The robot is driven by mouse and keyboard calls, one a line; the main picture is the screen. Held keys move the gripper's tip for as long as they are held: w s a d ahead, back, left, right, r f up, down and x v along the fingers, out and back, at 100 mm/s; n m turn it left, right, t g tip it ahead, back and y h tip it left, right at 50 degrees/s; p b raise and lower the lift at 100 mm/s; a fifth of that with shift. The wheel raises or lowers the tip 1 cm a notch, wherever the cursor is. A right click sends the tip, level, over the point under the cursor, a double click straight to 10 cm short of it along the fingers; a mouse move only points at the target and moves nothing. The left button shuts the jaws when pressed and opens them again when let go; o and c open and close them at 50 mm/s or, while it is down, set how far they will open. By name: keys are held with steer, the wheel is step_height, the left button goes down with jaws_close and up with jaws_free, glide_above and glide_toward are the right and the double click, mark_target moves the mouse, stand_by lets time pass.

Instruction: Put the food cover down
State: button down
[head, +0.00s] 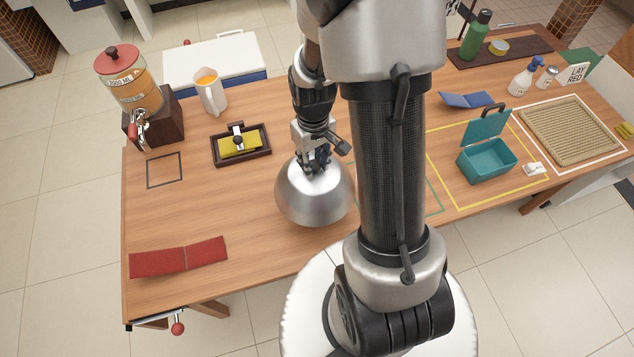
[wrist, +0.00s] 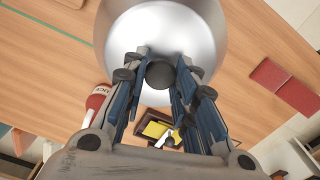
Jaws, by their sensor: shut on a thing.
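The food cover (head: 314,198) is a shiny silver dome with a dark round knob on top. My gripper (head: 314,162) is at its top, above the wooden table. In the wrist view the fingers of my gripper (wrist: 160,76) are closed around the dark knob, with the silver dome (wrist: 165,30) beyond them. The cover looks roughly level. I cannot tell whether its rim touches the table or hangs just above it. My arm hides the area right of the cover.
A red folded mat (head: 179,257) lies front left. A green outline (head: 436,196) shows beside my arm. A teal box (head: 487,160) is further right. The table (head: 215,205) left of the cover is clear.

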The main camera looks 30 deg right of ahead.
step_height(320, 180, down, 12)
steer(key=b, duration=0.2)
steer(key=shift+r, duration=0.25)
steer(key=shift+f+b, duration=0.1)
steer(key=shift+b, duration=0.25)
steer(key=c, duration=1.3)
jaws_free()
step_height(320, 180, up, 12)
steer(key=p, duration=0.3)
steer(key=a+r+t, duration=0.1)
steer(key=a+r, duration=0.2)
steer(key=r, duration=0.6)
steer(key=s+a+r+t, duration=0.1)
steer(key=s+a+r, duration=0.3)
steer(key=s+r, duration=0.3)
steer(key=s+a+r+t, duration=0.2)
steer(key=s+a+r, duration=0.2)
steer(key=s+r, duration=0.2)
step_height(320, 180, up, 3)
steer(key=shift+s+a+f+t, duration=0.15)
steer(key=shift+s+f+t, duration=0.05)
steer(key=shift+s+t, duration=0.15)
